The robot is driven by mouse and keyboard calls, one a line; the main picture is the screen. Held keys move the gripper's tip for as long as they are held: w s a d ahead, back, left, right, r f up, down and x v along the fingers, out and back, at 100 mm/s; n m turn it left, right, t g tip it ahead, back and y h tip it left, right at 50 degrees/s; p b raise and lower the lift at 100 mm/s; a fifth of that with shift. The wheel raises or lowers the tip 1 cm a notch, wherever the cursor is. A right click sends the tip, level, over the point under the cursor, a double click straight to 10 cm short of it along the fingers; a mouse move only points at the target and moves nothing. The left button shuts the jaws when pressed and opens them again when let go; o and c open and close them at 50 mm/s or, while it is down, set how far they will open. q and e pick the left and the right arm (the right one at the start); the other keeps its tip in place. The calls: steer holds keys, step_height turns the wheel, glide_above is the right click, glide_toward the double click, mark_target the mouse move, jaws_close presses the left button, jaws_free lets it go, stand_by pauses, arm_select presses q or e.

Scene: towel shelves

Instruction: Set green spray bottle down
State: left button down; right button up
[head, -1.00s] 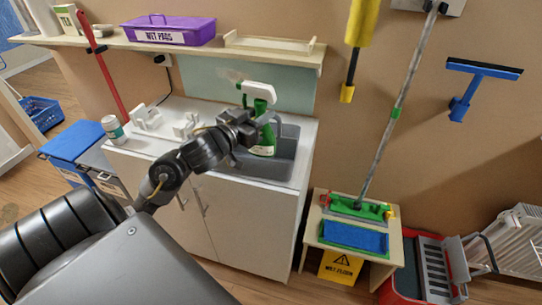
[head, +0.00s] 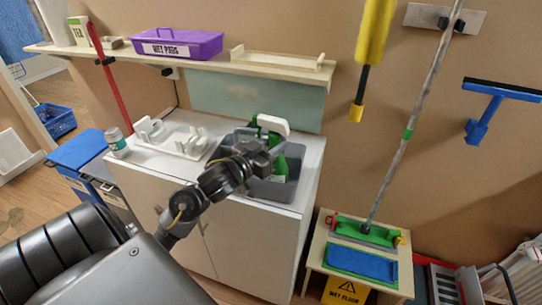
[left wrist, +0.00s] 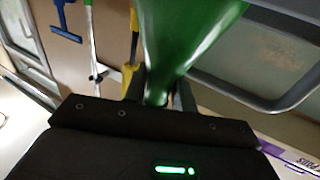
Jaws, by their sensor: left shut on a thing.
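The green spray bottle (head: 280,168) with its white spray head (head: 273,124) is at the grey basin in the white counter (head: 255,240). It looks close to upright. My left gripper (head: 262,157) is shut on the bottle and partly hides it. In the left wrist view, the bottle's green body (left wrist: 185,35) narrows down to between the two dark fingers (left wrist: 158,95). Whether the bottle's base touches the basin (head: 232,142) is hard to tell. My right gripper is not in view.
A white rack (head: 175,142) and a jar (head: 116,142) stand on the counter left of the basin. A shelf (head: 205,60) with a purple tub (head: 178,43) runs above. A small stand (head: 365,238) with a blue pad is to the right.

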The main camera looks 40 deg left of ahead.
arm_select(q)
steer(key=shift+f, duration=1.85)
steer(key=c, duration=1.1)
jaws_free()
steer(key=shift+b, duration=0.3)
steer(key=shift+s, duration=0.15)
steer(key=shift+s+f, duration=0.1)
steer(key=shift+s, duration=0.3)
steer(key=s, duration=1.1)
steer(key=shift+a, duration=0.45)
steer(key=shift+w+d, duration=0.1)
